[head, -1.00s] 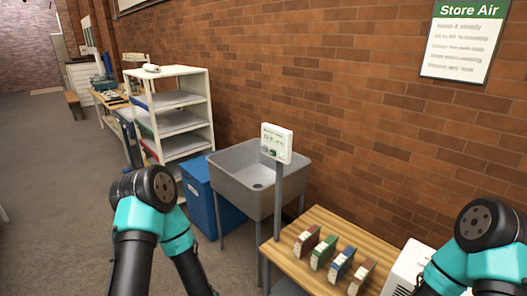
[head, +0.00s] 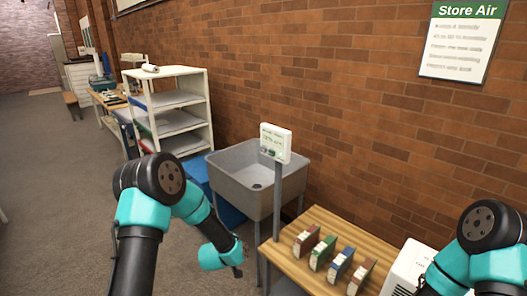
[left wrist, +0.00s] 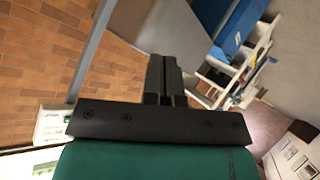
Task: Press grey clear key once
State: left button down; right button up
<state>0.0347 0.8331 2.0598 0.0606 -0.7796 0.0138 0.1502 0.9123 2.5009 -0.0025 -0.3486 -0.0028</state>
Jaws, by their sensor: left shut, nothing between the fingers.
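The white panel (head: 276,143) stands on a grey post (head: 278,200) in front of the sink. Its display has small text, with small dark keys along its lower edge; I cannot tell the grey clear key apart. My left gripper (head: 241,268) is low, left of the post and well below the panel, touching neither. In the left wrist view its black fingers (left wrist: 165,78) are shut and empty; the post (left wrist: 92,48) runs down to a partly hidden white and green panel (left wrist: 50,122). My right arm shows at the right edge, its gripper out of view.
A wooden table (head: 320,222) holds several upright archival boxes (head: 323,252) and a white unit (head: 408,268) right of the post. The grey sink (head: 235,180) stands behind the post, with blue bins and a white shelf (head: 180,110) to the left.

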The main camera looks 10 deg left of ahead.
aim_at(263, 150)
pick_arm(q)
jog(key=w+a+r+n+t+y, duration=0.1)
jog(key=w+r+t, duration=0.3)
jog(key=r, duration=1)
jog(key=w+a+r+n+t+y, duration=0.1)
jog(key=w+r+t, duration=0.4)
jog(key=w+r, duration=0.5)
notch_tip(263, 150, up, 4)
jog(key=shift+w+n+y, duration=0.4)
jog(key=shift+n+y, duration=0.4)
jog(key=shift+y, duration=0.4)
jog(key=shift+w+d, duration=0.1)
jog(key=w+d, duration=0.5)
jog(key=w, duration=0.2)
jog(key=shift+w+f, duration=0.1)
jog(key=shift+w, duration=0.05)
jog(key=shift+w+d, duration=0.2)
jog(key=shift+w, duration=0.05)
